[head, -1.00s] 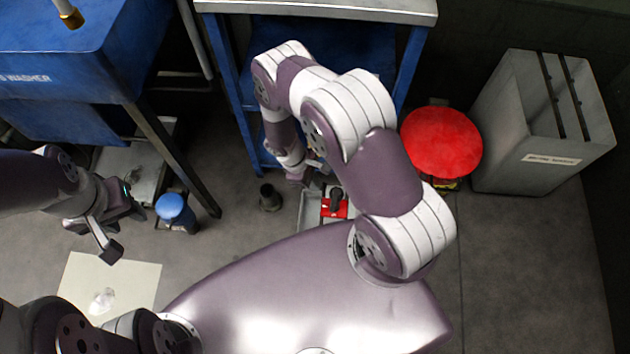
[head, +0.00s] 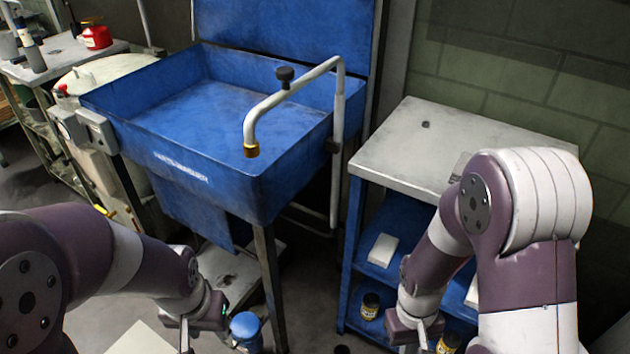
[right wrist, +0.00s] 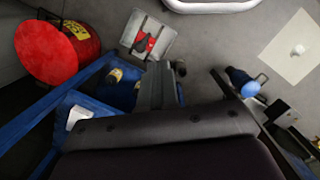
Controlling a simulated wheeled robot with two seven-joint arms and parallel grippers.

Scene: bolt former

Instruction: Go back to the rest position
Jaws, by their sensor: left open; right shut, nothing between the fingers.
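My left gripper (head: 203,325) is low at the left of the head view, in front of the blue parts washer, with its fingers apart and nothing seen between them. Part of it is cut off by the bottom edge. My right gripper (head: 417,335) hangs low in front of the blue shelf unit, partly cut off by the bottom edge. In the right wrist view the right gripper's fingers (right wrist: 158,85) are together and empty, pointing toward the floor area. Both arms are bent, with their grippers clear of the things around.
The blue parts washer (head: 180,140) with its curved spout (head: 290,90) stands ahead. The shelf unit's grey top (head: 400,150) is at right. A blue can (head: 245,328) is near the left gripper. The right wrist view shows a red can (right wrist: 78,38) and a tray (right wrist: 157,47) on the floor.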

